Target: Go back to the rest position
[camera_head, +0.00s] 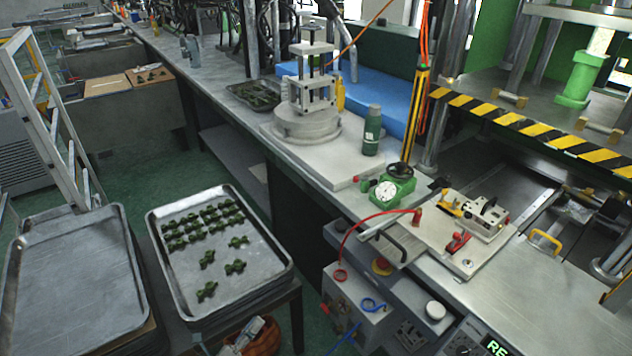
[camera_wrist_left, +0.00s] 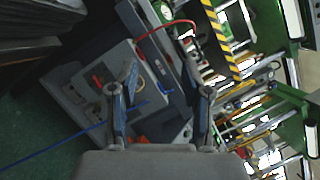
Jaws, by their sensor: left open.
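My left gripper (camera_wrist_left: 167,88) shows in the left wrist view. Its two fingers stand wide apart with nothing between them. Behind them is the grey control box with its red and blue hoses. In the head view I cannot clearly make out the left gripper. My right gripper is in neither view. The wax injection bench holds a clamp press (camera_head: 308,85) on a round base, a green bottle (camera_head: 372,132) and a green gauge unit (camera_head: 390,188).
A metal tray (camera_head: 275,268) with several dark green wax pieces stands left of the bench. An empty tray (camera_head: 75,270) lies further left, by a ladder (camera_head: 50,115). A hose box (camera_head: 355,300) is at the bench's front. A striped press (camera_head: 540,130) is at right.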

